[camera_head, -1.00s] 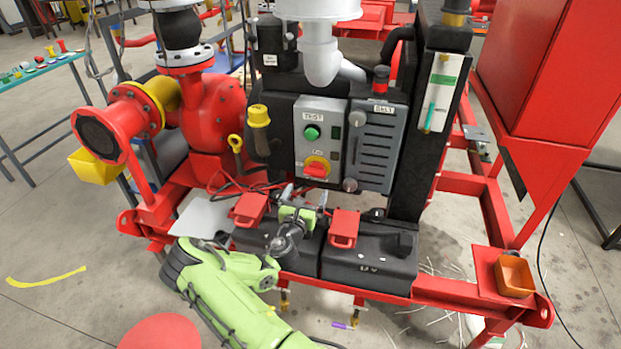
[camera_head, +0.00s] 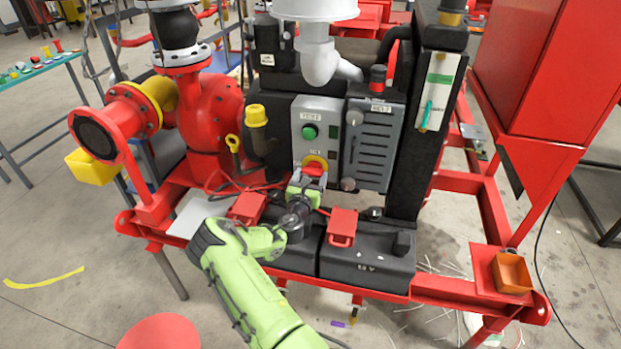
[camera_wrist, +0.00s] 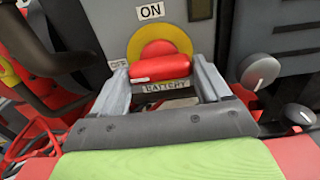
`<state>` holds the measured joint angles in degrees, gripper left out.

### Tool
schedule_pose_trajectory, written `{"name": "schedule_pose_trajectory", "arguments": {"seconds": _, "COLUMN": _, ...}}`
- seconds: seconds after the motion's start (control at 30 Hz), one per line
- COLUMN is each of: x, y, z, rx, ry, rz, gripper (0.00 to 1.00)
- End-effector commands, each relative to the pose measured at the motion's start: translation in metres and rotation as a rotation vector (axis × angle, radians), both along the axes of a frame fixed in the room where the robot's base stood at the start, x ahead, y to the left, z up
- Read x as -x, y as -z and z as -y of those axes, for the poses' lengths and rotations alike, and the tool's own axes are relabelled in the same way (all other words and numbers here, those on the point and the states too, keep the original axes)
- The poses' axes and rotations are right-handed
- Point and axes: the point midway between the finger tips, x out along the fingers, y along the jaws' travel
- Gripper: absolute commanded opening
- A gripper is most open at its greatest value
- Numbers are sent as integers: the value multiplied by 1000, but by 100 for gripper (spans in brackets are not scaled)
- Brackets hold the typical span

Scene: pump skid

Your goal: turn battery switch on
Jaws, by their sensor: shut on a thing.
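The battery switch (camera_wrist: 160,68) is a red handle on a yellow round plate, above a label reading BATTERY. An ON label (camera_wrist: 150,11) sits above it and an OFF label (camera_wrist: 118,64) at its left. The handle lies about level, with a white mark at its left end. My gripper (camera_wrist: 161,72) has one grey finger at each end of the handle and is shut on it. In the head view, my gripper (camera_head: 308,180) reaches up to the switch (camera_head: 315,165) at the bottom of the grey control panel (camera_head: 311,112) and partly hides it.
A green button (camera_head: 309,132) is higher on the panel. A grey slatted box (camera_head: 374,146) with round knobs stands close on the right. Below are black batteries (camera_head: 365,268) with red clamps (camera_head: 342,226). A yellow-capped handle (camera_head: 257,116) is at the left.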

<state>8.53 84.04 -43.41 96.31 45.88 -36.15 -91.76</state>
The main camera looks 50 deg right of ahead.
Motion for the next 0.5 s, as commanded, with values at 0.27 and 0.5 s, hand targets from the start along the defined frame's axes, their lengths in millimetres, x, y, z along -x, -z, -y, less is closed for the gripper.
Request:
{"name": "schedule_pose_trajectory", "arguments": {"seconds": 0.27, "x": 0, "y": 0, "z": 0, "rx": -8, "ry": 0, "rz": 19, "gripper": 46}}
{"name": "schedule_pose_trajectory", "arguments": {"seconds": 0.5, "x": 0, "y": 1, "z": 0, "rx": -53, "ry": 0, "rz": 123, "gripper": 46}}
